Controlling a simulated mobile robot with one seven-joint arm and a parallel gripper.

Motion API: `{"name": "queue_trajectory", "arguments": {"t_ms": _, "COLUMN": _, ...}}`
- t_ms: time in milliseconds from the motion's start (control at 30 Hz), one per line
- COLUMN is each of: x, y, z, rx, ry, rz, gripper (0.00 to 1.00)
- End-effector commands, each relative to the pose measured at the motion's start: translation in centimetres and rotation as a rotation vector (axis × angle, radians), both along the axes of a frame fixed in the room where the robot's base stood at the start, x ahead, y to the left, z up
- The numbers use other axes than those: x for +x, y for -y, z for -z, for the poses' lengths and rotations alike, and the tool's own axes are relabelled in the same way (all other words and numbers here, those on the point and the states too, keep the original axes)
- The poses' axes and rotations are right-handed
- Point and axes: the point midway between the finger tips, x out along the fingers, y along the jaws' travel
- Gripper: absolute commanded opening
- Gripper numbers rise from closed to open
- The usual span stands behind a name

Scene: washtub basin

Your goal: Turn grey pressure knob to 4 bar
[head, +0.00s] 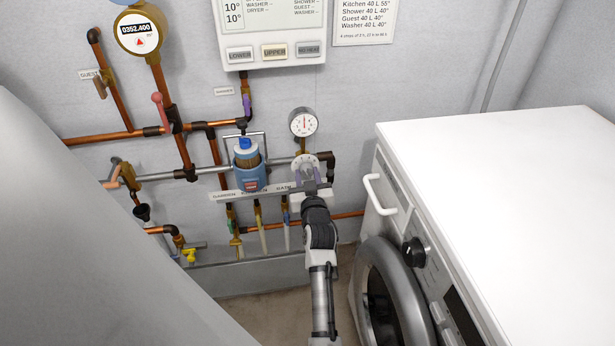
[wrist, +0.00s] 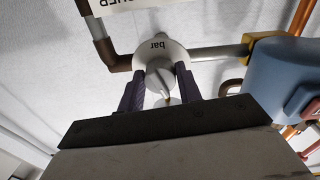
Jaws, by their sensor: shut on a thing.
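The grey pressure knob (wrist: 158,75) sits on a round pale dial plate (wrist: 172,47) marked "bar", which appears upside down in the wrist view. My gripper (wrist: 160,84) has a dark finger on each side of the knob and is shut on it. In the head view my gripper (head: 309,184) reaches the dial plate (head: 306,160) on the pipe and hides much of the knob. The knob's pointer setting cannot be read. A round pressure gauge (head: 303,122) with a red needle pointing about straight up stands just above.
A blue filter housing (head: 250,178) hangs left of the knob and shows at right in the wrist view (wrist: 282,75). Copper pipes and valves cover the wall at left. A white washing machine (head: 490,160) stands close at right. A control panel (head: 270,30) hangs above.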

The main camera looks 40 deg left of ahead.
Motion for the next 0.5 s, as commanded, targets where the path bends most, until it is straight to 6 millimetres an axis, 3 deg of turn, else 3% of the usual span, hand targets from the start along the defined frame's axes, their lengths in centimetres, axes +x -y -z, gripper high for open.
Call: {"name": "queue_trajectory", "arguments": {"t_ms": 500, "x": -0.03, "y": 0.01, "z": -0.32, "rx": 0.151, "ry": -0.178, "rz": 0.001, "gripper": 0.12}}
